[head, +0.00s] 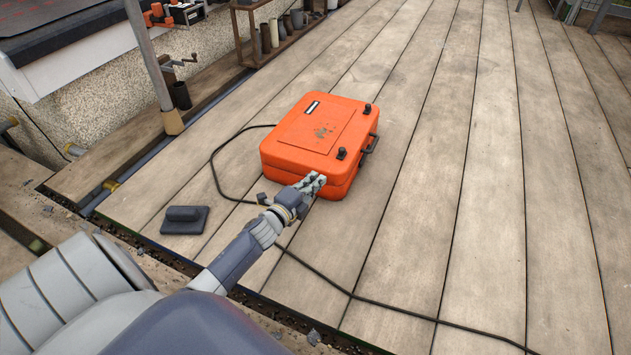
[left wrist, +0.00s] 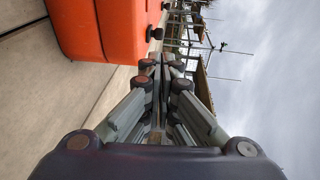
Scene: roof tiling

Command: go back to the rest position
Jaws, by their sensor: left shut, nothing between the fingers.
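My left gripper (head: 313,182) reaches in from the lower left in the head view and ends at the near side of an orange case. It is shut and empty. In the left wrist view its fingers (left wrist: 158,62) are together, with the case beside them at the upper left. I cannot tell whether the fingertips touch the case. My right gripper is in neither view.
The closed orange case (head: 312,128) lies flat on the plank deck (head: 480,200). A dark cable (head: 330,282) runs around it. A dark float-like tool (head: 185,219) lies left of my arm. A pole (head: 150,60) stands at the upper left. The right of the deck is clear.

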